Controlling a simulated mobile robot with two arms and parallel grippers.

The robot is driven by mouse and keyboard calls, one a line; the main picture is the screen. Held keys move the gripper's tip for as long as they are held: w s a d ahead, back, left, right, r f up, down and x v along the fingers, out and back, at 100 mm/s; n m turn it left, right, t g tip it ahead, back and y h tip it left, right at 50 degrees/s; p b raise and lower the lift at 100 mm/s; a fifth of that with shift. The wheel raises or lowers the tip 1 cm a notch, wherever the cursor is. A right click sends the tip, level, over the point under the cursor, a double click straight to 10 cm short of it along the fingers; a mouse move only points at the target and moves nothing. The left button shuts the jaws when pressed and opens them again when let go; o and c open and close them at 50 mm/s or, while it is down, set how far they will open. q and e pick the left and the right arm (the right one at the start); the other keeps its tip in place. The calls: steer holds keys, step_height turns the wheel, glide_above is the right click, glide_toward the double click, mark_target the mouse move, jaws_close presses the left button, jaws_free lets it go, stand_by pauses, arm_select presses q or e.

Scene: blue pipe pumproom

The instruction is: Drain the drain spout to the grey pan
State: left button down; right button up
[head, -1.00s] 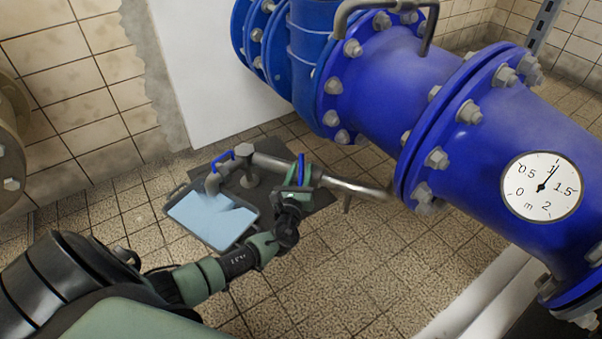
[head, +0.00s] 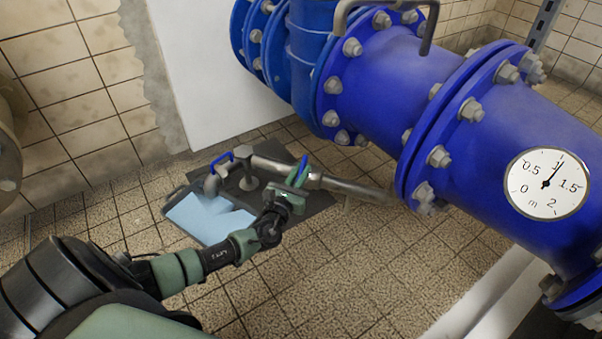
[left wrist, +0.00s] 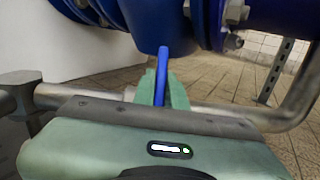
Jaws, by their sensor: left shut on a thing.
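The grey pan (head: 172,196) lies on the floor with light blue water (head: 200,222) in it. The drain spout (head: 211,186) bends down over the pan's far side. Its pipe carries a blue handle (head: 223,160) near the spout and another blue lever (head: 303,166) further right. My left gripper (head: 298,175) is shut on the right-hand lever. In the left wrist view the lever (left wrist: 162,72) stands between the green fingers (left wrist: 168,90). Whether water is running from the spout cannot be told. My right gripper is out of view.
A large blue flanged pipe (head: 375,80) fills the upper right, with a round gauge (head: 547,184) on it. The drain pipe (head: 350,188) runs under it. A dark mat (head: 310,204) lies beneath the pipework. Tiled floor in front is clear.

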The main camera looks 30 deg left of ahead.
arm_select(q)
steer(key=shift+s+d+f, duration=0.1)
steer(key=shift+f, duration=0.25)
steer(key=c, duration=1.5)
jaws_free()
steer(key=shift+r, duration=0.1)
steer(key=shift+s+r+p, duration=0.1)
steer(key=shift+s+p, duration=0.3)
steer(key=shift+s, duration=0.05)
steer(key=s+p, duration=0.1)
steer(key=s, duration=0.2)
steer(key=s+d+p, duration=0.1)
steer(key=s, duration=0.2)
steer(key=shift+s+d+f+p, duration=0.2)
steer(key=shift+s+p, duration=0.15)
steer(key=shift+p, duration=0.05)
